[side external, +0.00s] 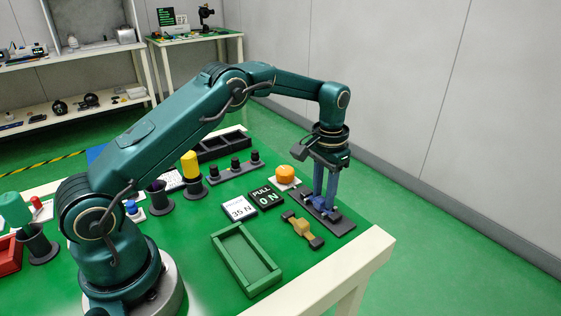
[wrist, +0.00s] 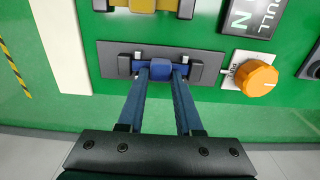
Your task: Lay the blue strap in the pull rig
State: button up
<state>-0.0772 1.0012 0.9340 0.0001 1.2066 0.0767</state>
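The blue strap (wrist: 160,73) lies level across the pull rig (wrist: 203,70), a dark grey plate with a dark holder at each end. Its thick blue middle block sits between my fingertips, and its ends reach toward the two holders. My gripper (wrist: 161,80) points down over the rig, with its long dark blue fingers flush against both sides of the block. In the side view my gripper (side external: 324,203) stands over the rig (side external: 340,226), and the fingers partly hide the strap. Whether the strap's ends are fully seated in the holders is hard to tell.
An orange knob (wrist: 257,78) sits right beside the rig. A PULL display reading 0 N (side external: 266,198) and a 35 N card (side external: 239,208) are nearby. A yellow strap (side external: 302,229) lies in front of the rig. A green tray (side external: 247,259) is empty.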

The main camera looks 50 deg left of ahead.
jog(key=shift+r, duration=2.55)
jog(key=shift+r, duration=0.2)
notch_tip(320, 180, up, 4)
jog(key=t, duration=0.1)
notch_tip(320, 180, up, 6)
jog(key=f+t, duration=0.1)
send_over(323, 197)
jog(key=s+d, duration=0.1)
jog(key=s, duration=0.1)
jog(key=s+d+r+t, duration=0.1)
jog(key=s+r+t, duration=0.1)
jog(key=s+r, duration=0.5)
jog(key=s+f, duration=0.3)
jog(key=s, duration=0.4)
jog(key=s+d+f+t, duration=0.1)
jog(key=s+f, duration=0.3)
jog(key=s, duration=0.3)
jog(key=shift+s+f+t, duration=0.25)
jog(key=shift+s+t, duration=0.05)
jog(key=shift+s, duration=0.05)
